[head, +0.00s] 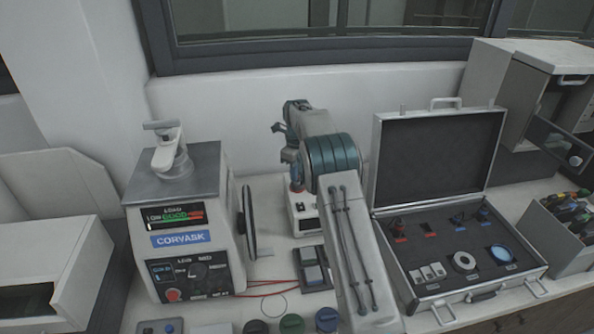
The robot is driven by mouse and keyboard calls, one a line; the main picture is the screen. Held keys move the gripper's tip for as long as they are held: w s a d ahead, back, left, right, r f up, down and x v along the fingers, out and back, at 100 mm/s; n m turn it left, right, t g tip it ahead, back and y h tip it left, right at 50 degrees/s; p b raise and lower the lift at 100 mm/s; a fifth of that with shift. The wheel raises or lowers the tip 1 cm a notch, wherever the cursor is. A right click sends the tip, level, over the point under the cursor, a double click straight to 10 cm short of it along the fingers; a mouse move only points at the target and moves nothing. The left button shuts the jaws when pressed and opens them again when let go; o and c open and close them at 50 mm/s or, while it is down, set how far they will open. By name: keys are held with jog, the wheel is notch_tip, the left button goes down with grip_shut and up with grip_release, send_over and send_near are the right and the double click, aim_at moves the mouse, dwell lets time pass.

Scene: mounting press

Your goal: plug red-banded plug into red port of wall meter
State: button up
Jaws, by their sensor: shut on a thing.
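My gripper (291,160) is at the picture's centre, behind the teal-ringed wrist of my arm. It points down and is shut on a small dark thing with red at its lower end, which I take as the red-banded plug (297,187). The held thing is just above or at the top of a small white box with a dark display, probably the meter (303,216). I cannot tell whether they touch. The red port cannot be made out; my gripper and arm partly cover this area.
A grey press marked CORVASK (180,225) with a handwheel stands left, red wires beside it. An open case (418,298) at right holds red- and blue-marked small parts, a ring and a blue disc. A bin of coloured items (556,235) stands far right.

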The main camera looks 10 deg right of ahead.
jog(key=shift+f, duration=0.5)
dwell(0.4)
jog(key=o, duration=1.5)
jog(key=shift+r, duration=0.1)
notch_tip(320, 180, up, 7)
jog(key=p, duration=0.4)
jog(key=shift+r, duration=0.2)
